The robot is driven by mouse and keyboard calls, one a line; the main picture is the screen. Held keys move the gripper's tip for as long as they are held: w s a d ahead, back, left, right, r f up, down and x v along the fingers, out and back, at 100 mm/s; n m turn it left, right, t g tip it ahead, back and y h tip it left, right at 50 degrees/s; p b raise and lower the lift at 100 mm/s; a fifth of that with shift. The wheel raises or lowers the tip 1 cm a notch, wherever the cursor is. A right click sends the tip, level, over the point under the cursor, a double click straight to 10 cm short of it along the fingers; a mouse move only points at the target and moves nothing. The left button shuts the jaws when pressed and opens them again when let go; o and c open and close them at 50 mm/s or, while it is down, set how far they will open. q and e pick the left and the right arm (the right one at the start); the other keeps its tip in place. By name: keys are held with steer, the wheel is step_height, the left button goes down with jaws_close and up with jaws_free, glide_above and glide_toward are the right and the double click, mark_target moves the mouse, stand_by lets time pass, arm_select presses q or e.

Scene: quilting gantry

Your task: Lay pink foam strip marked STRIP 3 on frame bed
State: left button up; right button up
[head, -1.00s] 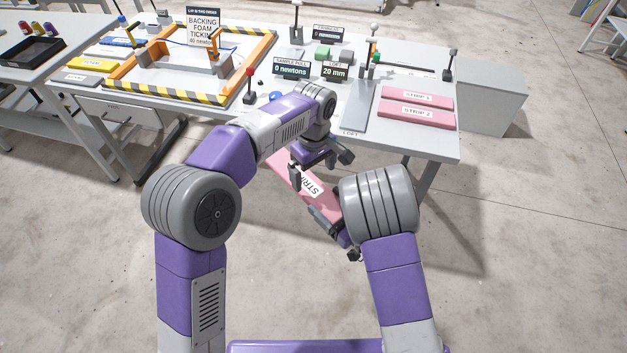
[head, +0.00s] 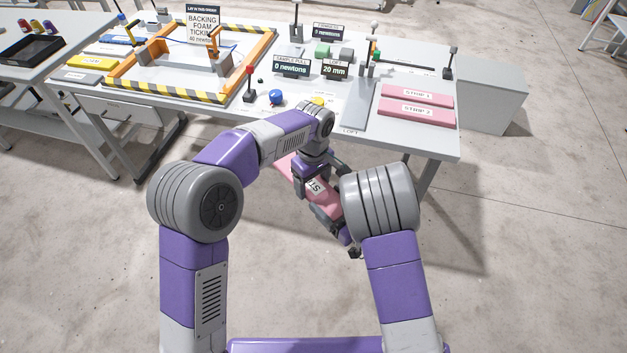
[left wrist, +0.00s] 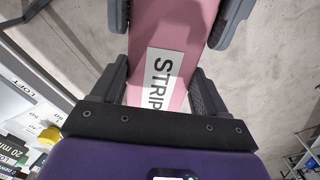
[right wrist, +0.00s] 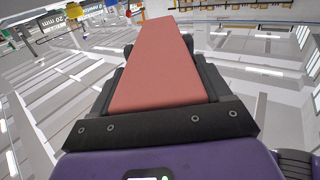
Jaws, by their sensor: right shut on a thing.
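The pink foam strip marked STRIP (head: 292,172) hangs in the air in front of the table, its number hidden. My right gripper (head: 329,224) is shut on it; the strip fills its jaws in the right wrist view (right wrist: 160,70). My left gripper (head: 315,181) is at the strip's other part, its open fingers on either side of the strip. The label reads STRIP between them in the left wrist view (left wrist: 163,72). The frame bed (head: 252,62), with orange and yellow-black striped rails, lies on the table at the back left.
Two pink strips, STRIP 1 (head: 417,94) and STRIP 2 (head: 415,109), lie on the table's right side beside a grey plate (head: 361,104). A red-topped post (head: 249,84) and a blue ball (head: 276,97) stand near the front edge. Sign blocks (head: 292,68) stand behind.

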steer(key=o, duration=1)
steer(key=shift+s+a, duration=0.15)
steer(key=shift+a, duration=0.15)
steer(key=shift+o, duration=0.2)
steer(key=shift+r, duration=0.1)
